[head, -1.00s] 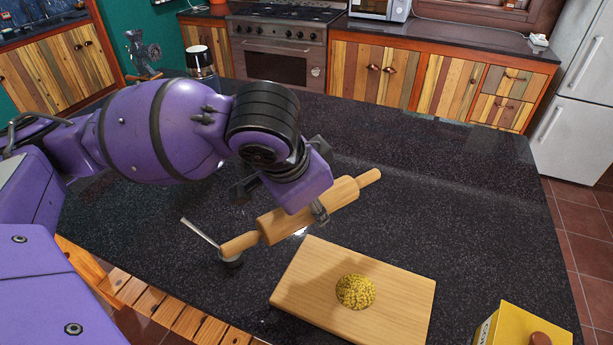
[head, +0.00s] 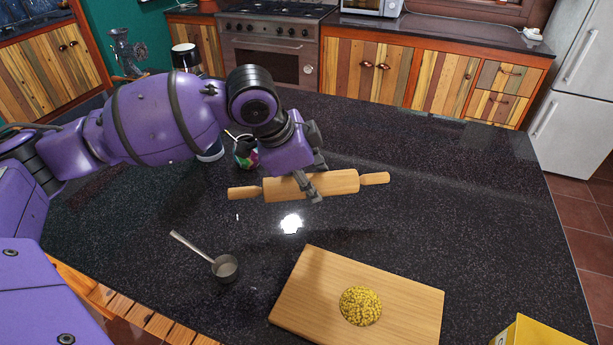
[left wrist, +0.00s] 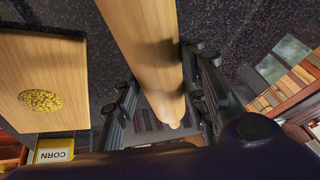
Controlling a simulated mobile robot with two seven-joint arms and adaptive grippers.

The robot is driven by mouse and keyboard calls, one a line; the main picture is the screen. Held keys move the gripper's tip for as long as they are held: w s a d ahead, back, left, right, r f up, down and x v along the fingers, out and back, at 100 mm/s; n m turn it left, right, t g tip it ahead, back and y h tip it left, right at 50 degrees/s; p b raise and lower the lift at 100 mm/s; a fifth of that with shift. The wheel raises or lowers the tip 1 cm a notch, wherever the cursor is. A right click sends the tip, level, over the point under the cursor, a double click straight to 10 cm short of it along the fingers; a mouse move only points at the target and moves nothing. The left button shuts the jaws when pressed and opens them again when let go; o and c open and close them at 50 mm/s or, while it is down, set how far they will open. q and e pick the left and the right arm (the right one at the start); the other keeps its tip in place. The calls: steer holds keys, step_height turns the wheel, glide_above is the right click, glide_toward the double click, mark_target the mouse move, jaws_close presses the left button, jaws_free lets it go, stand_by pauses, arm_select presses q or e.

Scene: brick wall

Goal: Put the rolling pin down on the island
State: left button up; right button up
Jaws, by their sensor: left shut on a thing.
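The wooden rolling pin (head: 335,184) is in my left gripper (head: 308,188), which is shut on its body. In the head view the pin lies roughly level across the picture, over the dark speckled island (head: 440,200). I cannot tell for sure whether it touches the top or hangs just above it. In the left wrist view the pin (left wrist: 150,50) runs between the two fingers of my left gripper (left wrist: 163,95). My right gripper is not in view.
A cutting board (head: 300,300) with a pile of corn (head: 360,306) lies near the front. A metal measuring cup (head: 225,267) is left of it, and a yellow box (head: 540,332) is at bottom right. A jar (head: 185,58) stands behind my arm. The island's right side is clear.

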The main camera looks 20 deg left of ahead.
mark_target(287, 177)
arm_select(q)
steer(key=w+f, duration=0.1)
steer(key=f, duration=0.1)
steer(key=w+a+f, duration=0.1)
steer(key=shift+w+a+f, duration=0.1)
steer(key=shift+w+f, duration=0.25)
steer(key=shift+w, duration=0.05)
steer(key=shift+w+f, duration=0.1)
steer(key=shift+f, duration=1.6)
steer(key=o, duration=1.1)
steer(key=shift+f, duration=0.1)
steer(key=shift+o, duration=0.2)
steer(key=v, duration=1.2)
steer(key=shift+a+p, duration=0.1)
steer(key=shift+p, duration=0.2)
